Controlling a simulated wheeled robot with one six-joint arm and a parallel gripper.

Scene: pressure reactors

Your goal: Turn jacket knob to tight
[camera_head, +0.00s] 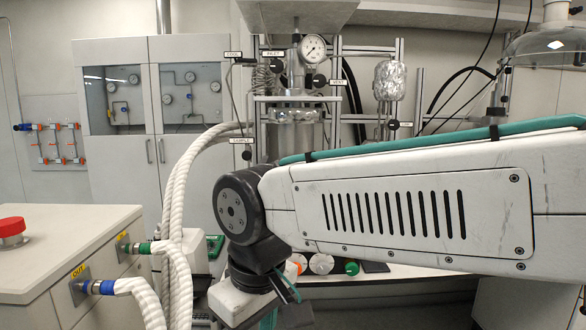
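I cannot tell which knob is the jacket knob; no jacket label is readable. My gripper (280,314) is low at the bottom centre, below and in front of the reactor, cut off by the picture edge. Its fingertips are not clearly visible, and it touches no knob that I can see.
My arm crosses the right half and hides the lower reactor. White hoses (180,190) run from the cabinet (75,245) at left to the reactor. A foil-wrapped vessel (390,80) is right of the reactor.

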